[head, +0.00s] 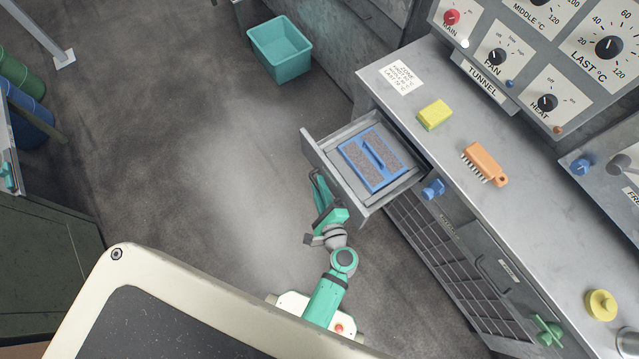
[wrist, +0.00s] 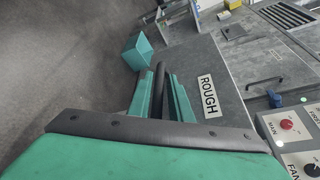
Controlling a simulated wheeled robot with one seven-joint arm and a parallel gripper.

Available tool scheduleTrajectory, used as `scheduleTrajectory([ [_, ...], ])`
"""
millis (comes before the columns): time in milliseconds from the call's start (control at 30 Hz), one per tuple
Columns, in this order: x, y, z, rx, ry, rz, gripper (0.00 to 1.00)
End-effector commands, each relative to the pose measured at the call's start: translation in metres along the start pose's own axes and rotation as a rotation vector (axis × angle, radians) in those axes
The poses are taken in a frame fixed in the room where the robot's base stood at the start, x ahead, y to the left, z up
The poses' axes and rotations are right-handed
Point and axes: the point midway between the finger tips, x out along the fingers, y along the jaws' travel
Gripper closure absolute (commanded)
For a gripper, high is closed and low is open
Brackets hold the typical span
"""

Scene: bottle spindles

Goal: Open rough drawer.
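The rough drawer (head: 312,147) is pulled well out of the grey bench in the head view. A blue tray-like piece with two rough brown-grey pads (head: 371,158) lies inside it. In the wrist view the drawer front (wrist: 200,65) bears a white label (wrist: 208,96) reading ROUGH. A dark bar handle (wrist: 158,92) runs along this front, between the two teal fingers. My gripper (head: 317,188) is at the outer face of the drawer front and its fingers (wrist: 160,76) close on the handle from both sides. The handle is hidden in the head view.
A teal bin (head: 280,50) stands on the floor beyond the drawer. The bench top (head: 450,155) holds a yellow sponge (head: 435,114), an orange brush (head: 484,163) and a yellow round piece (head: 601,305). Floor left of the drawer is clear.

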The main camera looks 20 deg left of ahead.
Motion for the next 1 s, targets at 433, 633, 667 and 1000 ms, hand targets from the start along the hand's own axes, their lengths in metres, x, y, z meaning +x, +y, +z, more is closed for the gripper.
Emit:
scheduleTrajectory([
  [433, -0.07, 0.001, 0.0, 0.001, 0.001, 0.002, 0.81],
  [633, -0.097, 0.0, -0.001, 0.001, 0.003, 0.0, 0.81],
  [667, -0.1, 0.0, -0.001, 0.0, 0.004, -0.001, 0.81],
  [1000, -0.108, -0.001, -0.002, 0.001, 0.006, -0.004, 0.81],
])
